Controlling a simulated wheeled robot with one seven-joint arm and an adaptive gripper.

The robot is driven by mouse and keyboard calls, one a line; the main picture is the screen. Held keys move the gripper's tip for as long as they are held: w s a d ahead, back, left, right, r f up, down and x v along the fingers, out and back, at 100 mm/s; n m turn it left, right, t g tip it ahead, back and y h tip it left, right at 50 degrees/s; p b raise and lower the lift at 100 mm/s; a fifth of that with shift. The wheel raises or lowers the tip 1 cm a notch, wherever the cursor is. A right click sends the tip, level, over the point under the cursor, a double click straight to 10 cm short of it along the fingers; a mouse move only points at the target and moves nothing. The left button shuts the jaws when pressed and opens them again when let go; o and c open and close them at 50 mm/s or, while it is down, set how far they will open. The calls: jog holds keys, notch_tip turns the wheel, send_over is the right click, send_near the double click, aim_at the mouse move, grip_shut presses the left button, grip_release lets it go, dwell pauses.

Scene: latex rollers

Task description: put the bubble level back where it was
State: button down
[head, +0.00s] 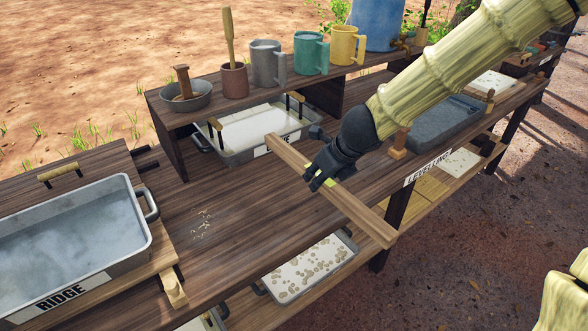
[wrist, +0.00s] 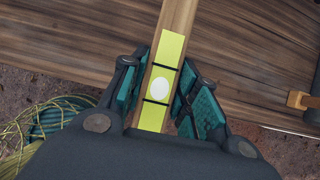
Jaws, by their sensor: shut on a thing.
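The bubble level (head: 360,215) is a long wooden bar with a yellow-green vial window near its middle. My gripper (head: 323,178) is shut on it around the middle and holds it over the front part of the wooden bench (head: 230,220). In the head view the bar runs from back left to front right, its near end at the bench's front edge. In the wrist view the level (wrist: 175,45) lies between the green finger pads, with a white bubble in the vial. I cannot tell whether the level touches the bench.
A raised shelf (head: 200,110) bears a bowl, a pot and several mugs. A tray of white liquid (head: 250,127) stands beneath it. A RIDGE tray (head: 68,250) is at left, a grey tray (head: 445,120) at right. The bench between is mostly clear.

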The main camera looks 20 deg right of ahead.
jog(key=shift+w+r, duration=0.15)
jog(key=shift+w, duration=0.3)
jog(key=w+f+p, duration=0.2)
jog(key=w, duration=0.5)
jog(key=w+f+p, duration=0.2)
jog(key=w+f, duration=0.1)
jog(key=w, duration=0.4)
jog(key=shift+w+a, duration=0.3)
jog(key=shift+a, duration=0.1)
jog(key=shift+f, duration=0.1)
jog(key=shift+f, duration=0.35)
jog(key=shift+f+b, duration=0.2)
jog(key=shift+b, duration=0.1)
